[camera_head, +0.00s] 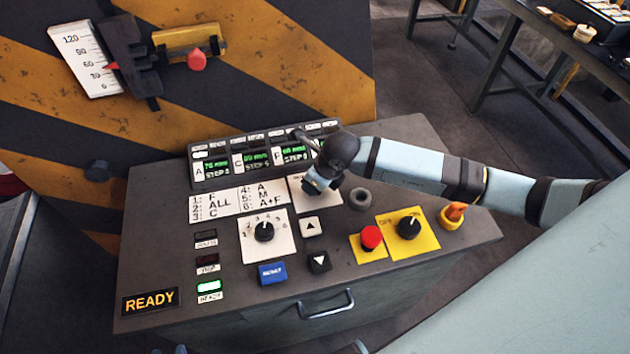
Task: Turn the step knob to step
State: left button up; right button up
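The sloped grey control panel (150,240) stands in front of me. My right arm reaches in from the right, and its gripper (318,183) points down at a white plate (298,184) below the display. The gripper hides most of that plate and any knob on it, so I cannot tell whether its fingers are open or touching something. A black knob (264,231) on a white dial plate with numbers stands nearer and to the left, with its white mark pointing up. I cannot read which knob is labelled step. My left gripper is not in view.
The display (245,161) shows green step readouts. Arrow buttons (310,227), a blue button (272,273), a red button (371,237) and a black knob on yellow (409,226) crowd the panel. A drawer handle (327,305) sticks out in front.

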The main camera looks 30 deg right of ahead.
dwell(0.3)
jog(key=o, duration=0.9)
jog(key=b+v, duration=0.1)
jog(key=v, duration=1.3)
jog(key=shift+a+b, duration=0.1)
jog(key=shift+b, duration=0.3)
